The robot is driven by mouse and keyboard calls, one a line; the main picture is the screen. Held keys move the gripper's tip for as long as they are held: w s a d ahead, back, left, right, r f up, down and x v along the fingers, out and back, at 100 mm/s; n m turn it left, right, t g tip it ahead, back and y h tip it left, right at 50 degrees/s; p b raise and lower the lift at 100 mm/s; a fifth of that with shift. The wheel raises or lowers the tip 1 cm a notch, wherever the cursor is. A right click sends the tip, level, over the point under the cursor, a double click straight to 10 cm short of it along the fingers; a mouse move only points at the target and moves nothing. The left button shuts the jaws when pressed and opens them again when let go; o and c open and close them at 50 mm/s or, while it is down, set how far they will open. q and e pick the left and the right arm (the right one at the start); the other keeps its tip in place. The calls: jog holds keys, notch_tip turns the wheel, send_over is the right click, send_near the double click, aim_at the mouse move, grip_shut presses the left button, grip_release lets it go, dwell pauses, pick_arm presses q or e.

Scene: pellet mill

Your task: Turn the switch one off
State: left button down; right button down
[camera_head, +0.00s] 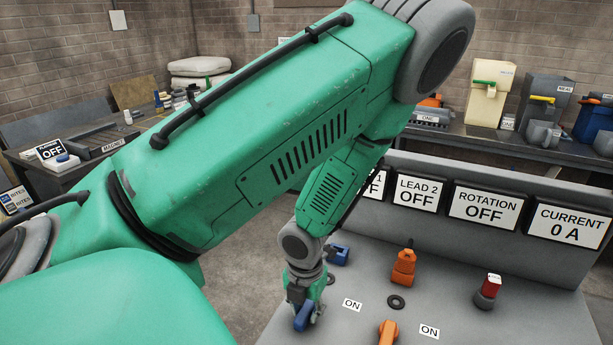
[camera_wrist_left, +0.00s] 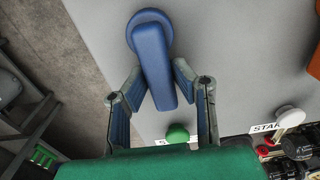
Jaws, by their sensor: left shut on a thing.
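A blue switch (camera_head: 303,318) with a bar-shaped handle stands on the grey sloped panel (camera_head: 455,310). An ON label (camera_head: 352,305) lies to its right. In the left wrist view the switch (camera_wrist_left: 153,60) shows its round base at the top and its handle running down between the fingers. My left gripper (camera_head: 303,300) is over the handle from above; in the wrist view its two fingers (camera_wrist_left: 156,95) flank the handle and are shut on it. A display ending in "1" and "F" (camera_head: 374,186) is partly hidden by my arm. My right gripper is not in view.
An orange switch (camera_head: 388,332) with another ON label (camera_head: 429,331) stands to the right. An orange plug (camera_head: 404,266), a blue plug (camera_head: 339,254) and a red-topped part (camera_head: 488,290) stand behind. The wrist view shows a green button (camera_wrist_left: 177,133) near the gripper.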

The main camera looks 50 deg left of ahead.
aim_at(307, 307)
pick_arm(q)
jog(key=shift+w+a+r, duration=0.1)
jog(key=shift+w, duration=0.15)
jog(key=c, duration=1.5)
grip_release()
jog(key=shift+o, duration=0.7)
notch_tip(307, 307, up, 12)
